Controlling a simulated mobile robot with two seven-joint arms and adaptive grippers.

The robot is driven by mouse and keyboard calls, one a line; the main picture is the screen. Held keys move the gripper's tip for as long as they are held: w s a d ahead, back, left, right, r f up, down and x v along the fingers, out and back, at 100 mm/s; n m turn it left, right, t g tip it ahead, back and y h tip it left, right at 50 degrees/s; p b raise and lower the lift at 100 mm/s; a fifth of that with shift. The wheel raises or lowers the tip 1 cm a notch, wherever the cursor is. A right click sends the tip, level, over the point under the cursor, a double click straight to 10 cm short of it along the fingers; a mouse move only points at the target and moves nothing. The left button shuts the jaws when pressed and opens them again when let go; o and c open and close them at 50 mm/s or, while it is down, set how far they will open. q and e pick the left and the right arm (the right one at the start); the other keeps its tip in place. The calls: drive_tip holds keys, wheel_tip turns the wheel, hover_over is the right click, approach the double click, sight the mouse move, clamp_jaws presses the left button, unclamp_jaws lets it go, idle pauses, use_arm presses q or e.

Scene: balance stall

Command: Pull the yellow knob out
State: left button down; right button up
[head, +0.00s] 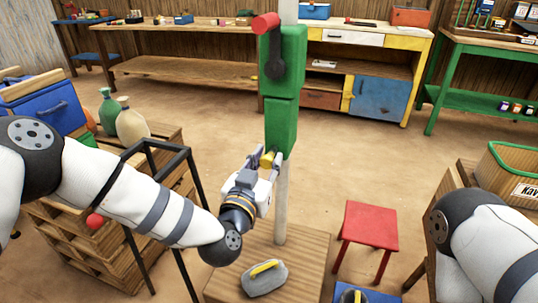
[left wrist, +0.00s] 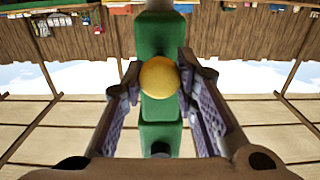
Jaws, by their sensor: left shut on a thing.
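The yellow knob (head: 267,160) sits at the lower end of the green box (head: 281,126) on a pale upright post. In the left wrist view the round yellow knob (left wrist: 159,77) lies between the two fingers, in front of the green box (left wrist: 160,134). My left gripper (head: 265,164) is at the knob, with a finger on either side, and is shut on it. Its fingers partly hide the knob in the head view. My right gripper is not in view; only part of the right arm shows at the right edge.
A red-handled crank (head: 266,24) is on the upper green box. A wooden pedestal (head: 300,262) below holds a grey block with a yellow handle (head: 264,278). A red stool (head: 370,225) stands to the right. A black frame and wooden drawers stand at left.

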use_arm(q)
drive_tip(key=c, duration=1.5)
unclamp_jaws()
drive_tip(key=shift+s+f, duration=0.1)
drive_tip(key=shift+f, duration=0.05)
drive_tip(key=shift+o, duration=1.1)
drive_tip(key=shift+a, duration=0.1)
drive_tip(key=shift+s, duration=0.1)
drive_tip(key=v, duration=1.2)
